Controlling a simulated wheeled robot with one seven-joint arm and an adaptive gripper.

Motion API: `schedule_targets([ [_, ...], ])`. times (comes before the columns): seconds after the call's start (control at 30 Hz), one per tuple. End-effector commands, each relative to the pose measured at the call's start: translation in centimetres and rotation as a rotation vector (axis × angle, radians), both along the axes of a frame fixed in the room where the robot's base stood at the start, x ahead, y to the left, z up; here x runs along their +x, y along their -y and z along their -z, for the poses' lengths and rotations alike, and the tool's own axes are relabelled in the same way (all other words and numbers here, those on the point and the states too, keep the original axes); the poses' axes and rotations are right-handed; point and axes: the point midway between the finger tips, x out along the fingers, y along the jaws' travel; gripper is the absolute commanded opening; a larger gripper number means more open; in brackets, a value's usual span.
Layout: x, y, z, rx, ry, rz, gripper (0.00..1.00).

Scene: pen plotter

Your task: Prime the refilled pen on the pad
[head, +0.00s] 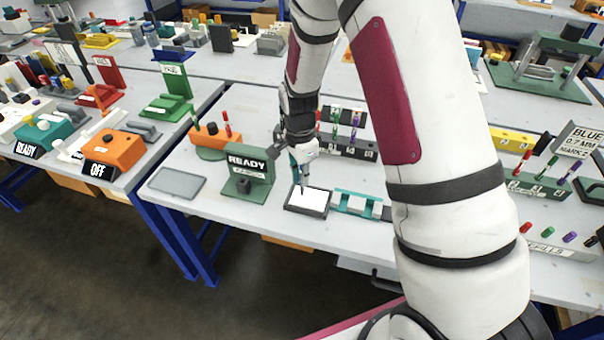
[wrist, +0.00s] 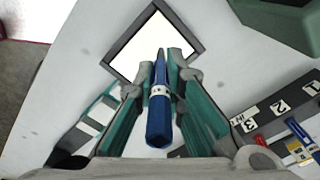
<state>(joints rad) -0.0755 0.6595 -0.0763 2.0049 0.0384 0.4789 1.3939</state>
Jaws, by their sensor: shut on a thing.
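My gripper (wrist: 161,95) is shut on a blue pen (wrist: 159,115) with a pale band around it. In the wrist view the pen points away from me toward the pad (wrist: 135,45), a white sheet in a dark frame. In the head view my gripper (head: 302,172) is over the pad (head: 308,212), which lies flat on the table. The pen's tip is over or at the pad; I cannot tell whether it touches. No mark shows on the visible white surface.
A green stand reading READY (head: 247,172) is left of the pad. A teal and white rack (head: 358,203) is right of it. A numbered dark pen rack (head: 350,148) stands behind.

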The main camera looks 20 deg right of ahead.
Motion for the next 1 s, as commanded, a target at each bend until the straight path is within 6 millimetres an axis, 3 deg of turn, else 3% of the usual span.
schedule_targets([
  [0.53,0.0,0.0,0.6,0.000,0.001,0.000,0.00],
  [1.0,0.0,0.0,-1.2,0.000,0.001,-0.001,0.00],
])
